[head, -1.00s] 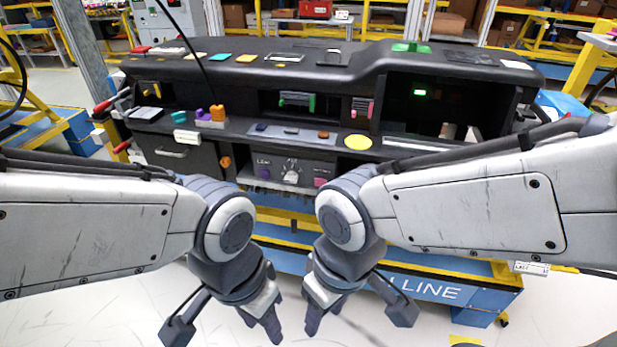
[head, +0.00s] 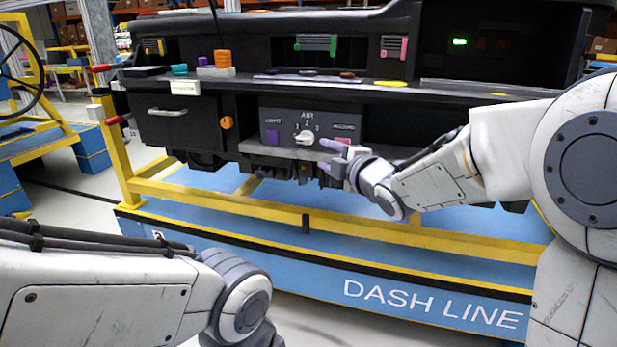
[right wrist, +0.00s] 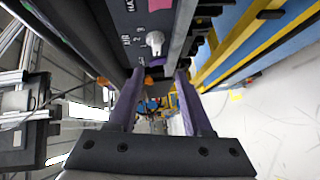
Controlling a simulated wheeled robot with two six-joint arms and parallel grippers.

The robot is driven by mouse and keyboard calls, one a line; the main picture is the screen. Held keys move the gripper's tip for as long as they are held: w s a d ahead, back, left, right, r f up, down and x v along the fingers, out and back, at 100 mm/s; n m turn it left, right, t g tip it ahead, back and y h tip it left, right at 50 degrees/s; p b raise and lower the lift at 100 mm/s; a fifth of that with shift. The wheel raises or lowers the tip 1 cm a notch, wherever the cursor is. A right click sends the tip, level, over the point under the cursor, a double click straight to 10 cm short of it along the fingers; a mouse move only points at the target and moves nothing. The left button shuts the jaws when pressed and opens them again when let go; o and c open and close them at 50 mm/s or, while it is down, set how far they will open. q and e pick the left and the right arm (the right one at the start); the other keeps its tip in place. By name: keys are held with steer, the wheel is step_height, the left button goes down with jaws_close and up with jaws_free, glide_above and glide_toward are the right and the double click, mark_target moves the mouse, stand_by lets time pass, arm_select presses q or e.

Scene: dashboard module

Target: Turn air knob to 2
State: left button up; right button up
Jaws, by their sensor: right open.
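The white air knob (head: 304,138) is on the grey panel (head: 352,122) low in the dashboard, under the word AIR and its numbers. Which number it points to I cannot tell. My right gripper (head: 328,156) is open and empty, just right of and below the knob in the head view. In the right wrist view the knob (right wrist: 155,40) lies ahead of the two purple fingers (right wrist: 160,74), apart from them and not between them. My left arm enters at the lower left of the head view; its gripper is out of frame.
A purple button (head: 272,136) is left of the knob and a pink button (head: 343,140) is right of it, close to my right fingers. An orange knob (head: 227,123) is farther left. A yellow rail (head: 260,207) runs below the dashboard.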

mark_target(307, 142)
arm_select(q)
step_height(307, 142, down, 5)
steer(key=b, duration=0.3)
arm_select(e)
steer(key=w+a, duration=0.1)
steer(key=w, duration=0.2)
steer(key=w+a+n+y, duration=0.1)
steer(key=w, duration=0.3)
steer(key=w+a+f+n+t, duration=0.1)
steer(key=w, duration=0.2)
steer(key=shift+w+a+f+y, duration=0.1)
steer(key=shift+w+a+y, duration=0.2)
steer(key=shift+w+a, duration=0.1)
jaws_close()
